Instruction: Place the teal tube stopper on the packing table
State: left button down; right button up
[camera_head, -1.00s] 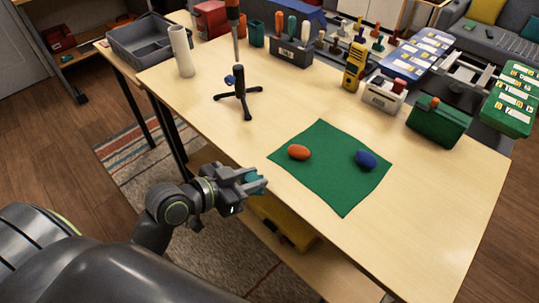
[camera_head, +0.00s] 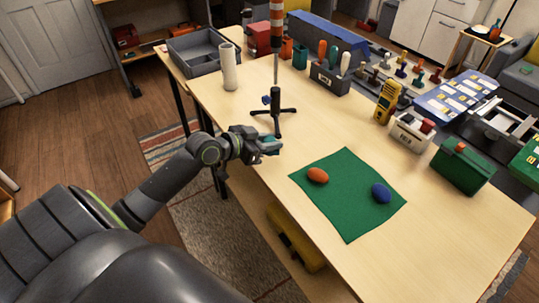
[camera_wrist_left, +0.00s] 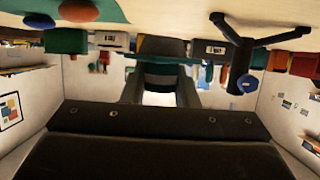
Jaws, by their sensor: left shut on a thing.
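My left gripper (camera_head: 270,145) is over the left edge of the light wooden table (camera_head: 350,130), beside the green mat. It is shut on a small teal thing, the teal tube stopper (camera_head: 271,142), of which only a little shows between the fingers. The gripper is near the foot of the black tripod stand (camera_head: 275,112). I cannot tell its exact height above the table. My right gripper is not in view.
A green mat (camera_head: 348,222) holds an orange oval (camera_head: 317,175) and a blue oval (camera_head: 381,193). A white roll (camera_head: 229,68), a yellow meter (camera_head: 387,101) and a green box (camera_head: 462,166) stand farther back. The table between the stand and the meter is clear.

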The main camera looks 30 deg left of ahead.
aim_at(269, 154)
pick_arm(q)
jog(key=shift+f, duration=2.45)
jog(key=shift+f+b, duration=0.15)
jog(key=shift+b, duration=0.15)
jog(key=c, duration=1.1)
grip_release()
jog(key=shift+c, duration=0.2)
jog(key=shift+r+p, duration=0.3)
jog(key=v, duration=1.2)
jog(key=shift+f, duration=0.15)
